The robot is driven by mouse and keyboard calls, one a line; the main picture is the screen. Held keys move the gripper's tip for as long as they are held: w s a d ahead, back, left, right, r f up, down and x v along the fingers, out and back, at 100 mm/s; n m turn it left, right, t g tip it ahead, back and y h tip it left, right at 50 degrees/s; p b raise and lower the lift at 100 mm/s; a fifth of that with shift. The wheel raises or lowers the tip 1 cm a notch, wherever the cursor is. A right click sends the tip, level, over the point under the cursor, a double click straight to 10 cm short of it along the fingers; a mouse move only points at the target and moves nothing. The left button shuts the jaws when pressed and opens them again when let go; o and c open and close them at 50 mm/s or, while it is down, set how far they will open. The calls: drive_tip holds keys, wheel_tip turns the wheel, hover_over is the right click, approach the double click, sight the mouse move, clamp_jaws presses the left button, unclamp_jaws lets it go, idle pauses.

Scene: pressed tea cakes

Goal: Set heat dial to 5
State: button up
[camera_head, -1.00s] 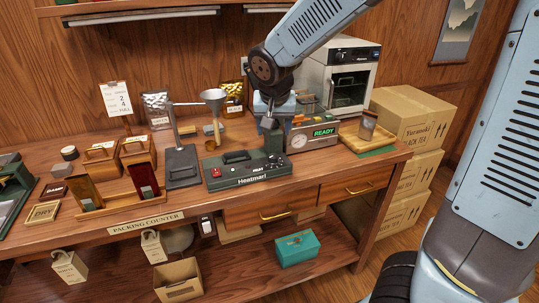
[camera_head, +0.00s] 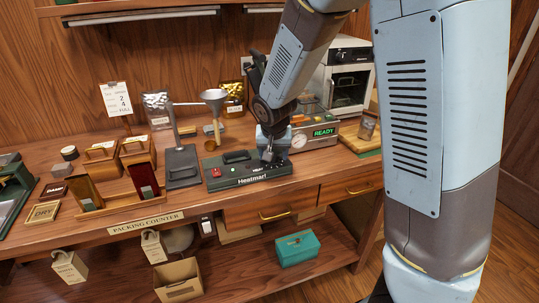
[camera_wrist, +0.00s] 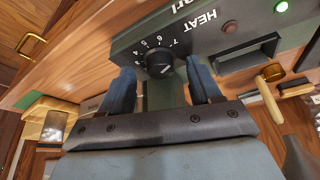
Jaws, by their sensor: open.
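The heat sealer marked "Heatmar!" (camera_head: 240,178) sits on the counter, a dark green box with a red switch and a black handle. Its heat dial (camera_wrist: 159,65) is a black knob with white numbers around it, seen in the wrist view beside the word HEAT. My gripper (camera_wrist: 160,80) is open, with one blue finger on each side of the dial in that view. I cannot tell whether the fingers touch it. In the head view my gripper (camera_head: 270,158) is over the sealer's right end and hides the dial. The exact pointer setting is too small to read.
A machine with a green READY display (camera_head: 324,132) stands close to the right of the sealer. A black stand (camera_head: 182,165) is to its left. The counter's front edge is just before the sealer.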

drive_tip(key=shift+w+f, duration=0.2)
drive_tip(key=shift+f, duration=0.3)
drive_tip(key=shift+c, duration=0.3)
